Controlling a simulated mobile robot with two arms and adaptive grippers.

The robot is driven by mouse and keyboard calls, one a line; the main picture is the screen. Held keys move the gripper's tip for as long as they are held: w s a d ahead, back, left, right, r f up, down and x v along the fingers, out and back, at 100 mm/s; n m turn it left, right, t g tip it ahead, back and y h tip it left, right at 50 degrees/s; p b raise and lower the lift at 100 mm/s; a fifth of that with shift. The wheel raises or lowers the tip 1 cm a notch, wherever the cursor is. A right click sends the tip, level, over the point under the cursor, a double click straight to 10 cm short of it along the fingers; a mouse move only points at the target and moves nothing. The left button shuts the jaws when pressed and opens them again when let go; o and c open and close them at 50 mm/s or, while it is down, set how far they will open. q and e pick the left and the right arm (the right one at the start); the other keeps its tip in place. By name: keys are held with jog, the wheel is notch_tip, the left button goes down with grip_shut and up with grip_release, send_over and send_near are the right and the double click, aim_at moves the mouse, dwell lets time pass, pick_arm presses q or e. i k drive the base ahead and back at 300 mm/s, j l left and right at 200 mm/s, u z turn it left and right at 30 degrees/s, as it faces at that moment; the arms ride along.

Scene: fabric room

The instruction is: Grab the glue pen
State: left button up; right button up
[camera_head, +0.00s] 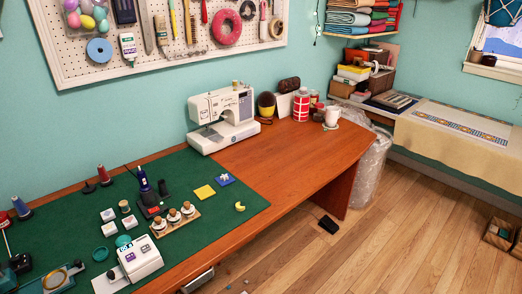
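I cannot tell for certain which thing is the glue pen. A dark blue, upright pen-like thing (143,180) with a pale band stands on the green mat (222,207), behind a small black and red block (151,209). Several slim tools also hang on the white pegboard (75,50), among them one with a teal handle (172,20). Neither of my grippers shows in the head view.
The mat covers the left of a wooden table (290,152). A white sewing machine (222,118) stands at the back. Spools, small white blocks and a white device (140,258) crowd the mat's left. The table's right front is clear. A black object (328,224) lies on the floor.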

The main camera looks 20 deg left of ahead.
aim_at(145, 186)
jog(key=u, duration=1.45)
